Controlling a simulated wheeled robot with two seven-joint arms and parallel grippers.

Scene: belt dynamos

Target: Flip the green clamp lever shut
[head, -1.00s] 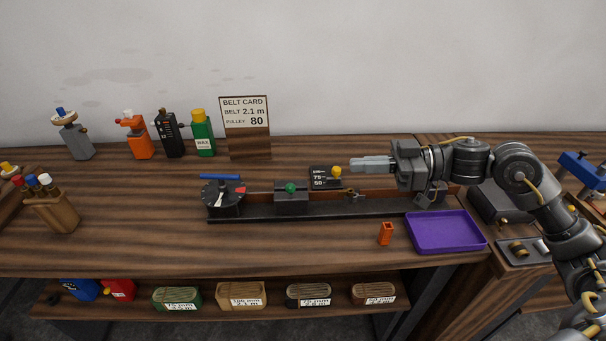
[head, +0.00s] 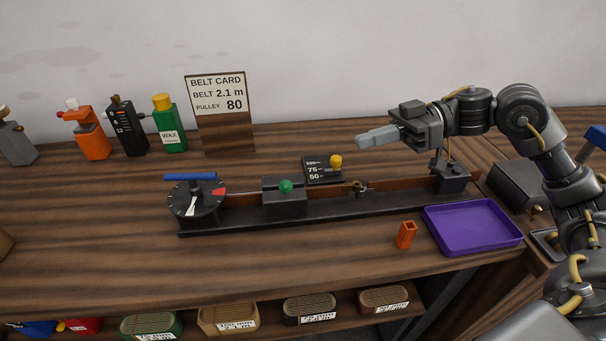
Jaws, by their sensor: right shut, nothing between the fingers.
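The clamp's green knob (head: 286,186) shows on top of a dark block (head: 284,204) on the long black rail bench (head: 330,211). Whether its lever stands up or lies down is too small to tell. My right gripper (head: 362,139) is shut and empty, with its fingers pointing left. It hovers behind and to the right of the green knob, well apart from it, above and right of a yellow knob (head: 336,160) on a small black scale plate (head: 318,172). My left gripper is out of view.
A dial (head: 195,203) with a blue bar (head: 190,177) sits at the rail's left end. A purple tray (head: 474,249) and an orange block (head: 405,236) lie in front at right. A belt card (head: 221,98) and bottles stand behind.

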